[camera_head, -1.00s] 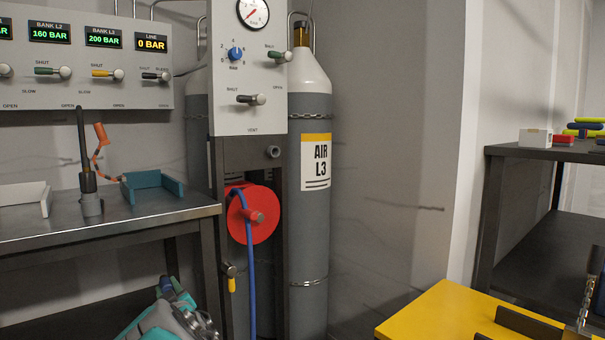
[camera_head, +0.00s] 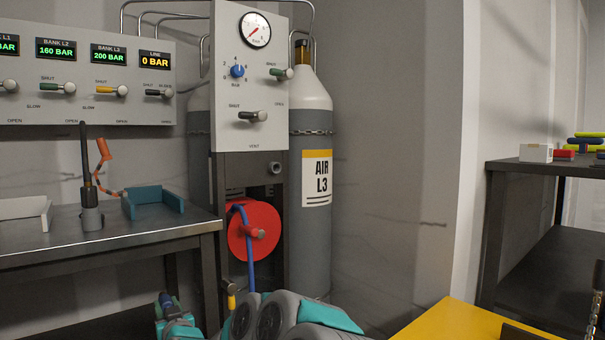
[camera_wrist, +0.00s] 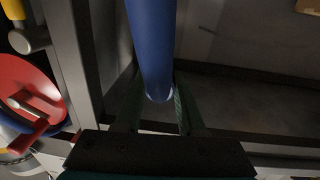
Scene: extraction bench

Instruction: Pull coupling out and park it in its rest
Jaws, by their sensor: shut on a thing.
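In the wrist view a thick blue cylinder (camera_wrist: 153,40) runs down from the top edge and stands between the two fingers of my gripper (camera_wrist: 157,98), which is shut on it. I cannot tell whether it is the coupling body or its hose. In the head view my gripper and what it holds do not show clearly. A blue hose (camera_head: 250,263) hangs from the red reel (camera_head: 254,231) on the panel stand, its lower part hidden behind my arm. A grey stub with a yellow part (camera_head: 231,295) sits on the stand; I cannot tell if it is the rest.
The grey panel (camera_head: 251,140) carries a gauge and valve levers above a round port (camera_head: 275,168). A gas cylinder (camera_head: 311,230) stands right behind it. A metal bench (camera_head: 150,226) is at left, a yellow surface (camera_head: 455,330) at lower right, a dark shelf (camera_head: 540,153) at right.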

